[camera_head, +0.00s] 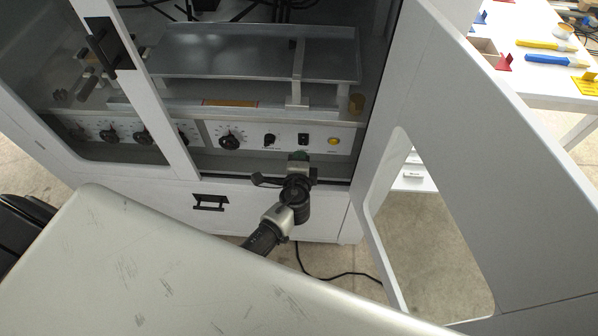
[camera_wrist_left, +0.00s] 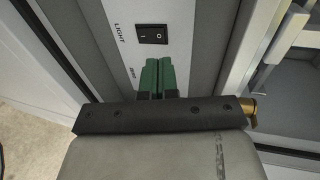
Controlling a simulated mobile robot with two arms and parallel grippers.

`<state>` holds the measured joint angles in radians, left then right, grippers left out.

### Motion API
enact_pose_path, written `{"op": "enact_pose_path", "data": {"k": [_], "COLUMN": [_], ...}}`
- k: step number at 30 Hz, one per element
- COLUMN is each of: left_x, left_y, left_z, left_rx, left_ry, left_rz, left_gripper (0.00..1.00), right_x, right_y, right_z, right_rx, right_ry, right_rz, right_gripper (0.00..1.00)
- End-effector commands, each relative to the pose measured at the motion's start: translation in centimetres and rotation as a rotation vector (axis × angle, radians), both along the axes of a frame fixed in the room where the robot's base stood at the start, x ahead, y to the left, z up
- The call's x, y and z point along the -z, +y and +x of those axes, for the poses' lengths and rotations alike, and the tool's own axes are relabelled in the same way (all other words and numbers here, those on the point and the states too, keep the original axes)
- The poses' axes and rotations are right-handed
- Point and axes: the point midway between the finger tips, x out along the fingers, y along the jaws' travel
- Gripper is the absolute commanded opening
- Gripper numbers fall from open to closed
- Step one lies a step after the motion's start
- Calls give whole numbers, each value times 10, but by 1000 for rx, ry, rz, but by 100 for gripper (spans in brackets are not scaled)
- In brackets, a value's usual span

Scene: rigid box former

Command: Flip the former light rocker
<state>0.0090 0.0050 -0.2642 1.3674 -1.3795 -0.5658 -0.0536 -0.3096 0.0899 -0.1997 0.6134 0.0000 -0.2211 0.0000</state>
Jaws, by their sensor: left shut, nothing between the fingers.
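The light rocker (camera_head: 303,139) is a small black switch on the white control panel, between a small black knob and a yellow button in the head view. In the left wrist view the rocker (camera_wrist_left: 152,34) sits beside the printed word LIGHT. My left gripper (camera_head: 298,157) is just below the rocker in the head view. In the left wrist view its green fingertips (camera_wrist_left: 158,76) are shut with nothing between them, close to the rocker; whether they touch the panel I cannot tell. My right gripper is not in view.
The panel also carries several black dials (camera_head: 229,136) and a yellow button (camera_head: 334,141). A metal tray (camera_head: 255,58) lies above it inside the machine. The white door (camera_head: 480,130) stands open at right. A table with tools (camera_head: 548,60) is at the upper right.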

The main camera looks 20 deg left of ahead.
Motion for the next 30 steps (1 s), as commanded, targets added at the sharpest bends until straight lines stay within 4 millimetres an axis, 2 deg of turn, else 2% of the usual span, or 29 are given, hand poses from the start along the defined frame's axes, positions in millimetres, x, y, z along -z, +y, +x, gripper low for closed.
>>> {"op": "enact_pose_path", "data": {"k": [6, 12, 18, 30], "left_x": [-15, -24, -27, -26], "left_y": [-11, -17, -18, -18], "left_z": [-33, -51, -55, -54], "left_rx": [0, 1, 0, 1], "left_ry": [1, 2, 1, 1], "left_rz": [-4, -2, -3, -1], "left_gripper": [0, 0, 0, 0], "right_x": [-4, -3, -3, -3], "right_y": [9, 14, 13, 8], "right_z": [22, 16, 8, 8], "right_rx": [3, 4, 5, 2], "right_ry": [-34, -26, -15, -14], "right_rz": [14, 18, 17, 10], "right_gripper": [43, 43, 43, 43]}}
